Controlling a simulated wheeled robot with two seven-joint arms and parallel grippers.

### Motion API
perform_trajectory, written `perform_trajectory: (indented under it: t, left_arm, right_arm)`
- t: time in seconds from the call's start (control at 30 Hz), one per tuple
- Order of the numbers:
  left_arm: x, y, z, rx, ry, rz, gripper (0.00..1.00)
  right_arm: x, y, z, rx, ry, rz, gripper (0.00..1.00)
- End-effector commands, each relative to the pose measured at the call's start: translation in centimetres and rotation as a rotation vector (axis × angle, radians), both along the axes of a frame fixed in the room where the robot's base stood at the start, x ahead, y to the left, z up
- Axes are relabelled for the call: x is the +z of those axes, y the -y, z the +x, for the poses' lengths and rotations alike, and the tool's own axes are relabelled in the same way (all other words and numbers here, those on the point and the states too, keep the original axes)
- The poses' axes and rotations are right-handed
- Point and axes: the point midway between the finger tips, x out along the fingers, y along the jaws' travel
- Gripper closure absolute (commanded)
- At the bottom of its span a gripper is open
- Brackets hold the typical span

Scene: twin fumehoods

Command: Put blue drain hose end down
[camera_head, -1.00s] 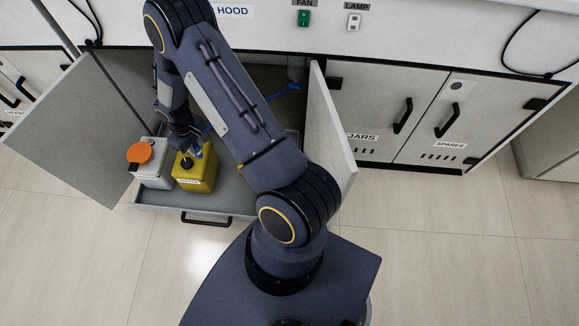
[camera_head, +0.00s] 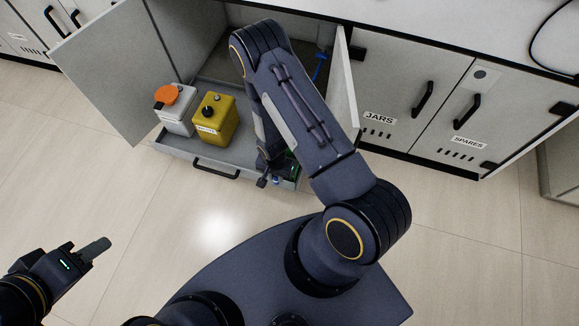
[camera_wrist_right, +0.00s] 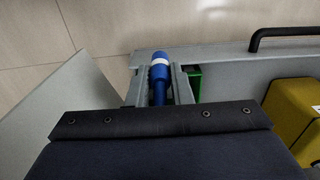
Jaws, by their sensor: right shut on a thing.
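The blue drain hose end (camera_wrist_right: 159,72), with a white band, sits between the two fingers of my right gripper (camera_wrist_right: 158,88) in the right wrist view. My right gripper is shut on it. In the head view this gripper (camera_head: 272,178) is at the front right of the pulled-out grey tray (camera_head: 180,153), and only a bit of blue shows by it. More blue hose (camera_head: 321,66) shows at the back of the cabinet; its middle is hidden by my arm. My left gripper (camera_head: 92,248) is at the lower left, over the floor, with its finger gap unclear.
A yellow jug (camera_head: 216,119) and a white container with an orange lid (camera_head: 177,112) stand in the tray's left part. A green object (camera_wrist_right: 194,84) is beside the right gripper. Open cabinet doors flank the tray, left (camera_head: 115,80) and right (camera_head: 342,85).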

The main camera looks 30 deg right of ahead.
Motion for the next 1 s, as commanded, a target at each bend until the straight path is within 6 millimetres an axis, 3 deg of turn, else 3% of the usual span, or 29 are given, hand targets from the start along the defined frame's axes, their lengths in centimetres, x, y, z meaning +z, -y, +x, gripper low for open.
perform_trajectory:
  t: [0.2, 0.4, 0.73, 1.0]
  left_arm:
    - [-2.0, 0.0, 0.0, 0.000, 0.000, 0.000, 0.64]
    - [-3.6, 0.0, 0.0, 0.000, 0.000, 0.000, 0.64]
    - [-4.5, 0.0, 0.0, 0.000, 0.000, 0.000, 0.64]
    - [-6.2, 0.0, 0.0, 0.000, 0.000, 0.000, 0.64]
  right_arm:
    - [-2.9, 4.1, 4.1, -0.007, 0.004, 0.001, 1.00]
    - [-6.4, 6.4, 6.4, -0.001, 0.001, 0.001, 1.00]
    - [-8.5, 7.7, 7.8, 0.001, -0.001, 0.001, 1.00]
    - [-12.0, 8.0, 8.0, 0.003, -0.001, 0.001, 1.00]
